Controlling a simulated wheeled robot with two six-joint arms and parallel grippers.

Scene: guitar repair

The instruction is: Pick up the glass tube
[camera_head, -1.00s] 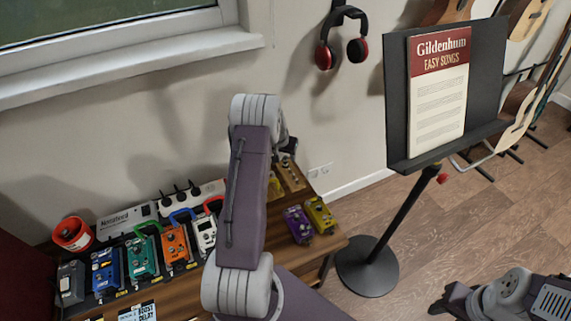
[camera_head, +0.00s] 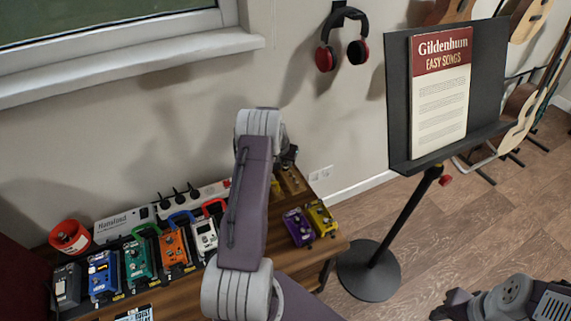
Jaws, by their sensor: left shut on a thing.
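I cannot make out the glass tube in the head view. My left arm rises from the bottom middle, and its dark left gripper (camera_head: 289,157) shows only in part behind the wrist, above the back right of the pedal table (camera_head: 185,300). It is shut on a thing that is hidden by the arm. My right gripper (camera_head: 447,304) is low at the bottom right over the wooden floor, and its fingers are too small to read.
Several effect pedals, such as an orange one (camera_head: 174,250) and a purple one (camera_head: 298,227), crowd the table. A red cup (camera_head: 70,238) is at its left. A music stand (camera_head: 398,120) with a songbook (camera_head: 440,95) stands to the right. Headphones (camera_head: 326,58) hang on the wall.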

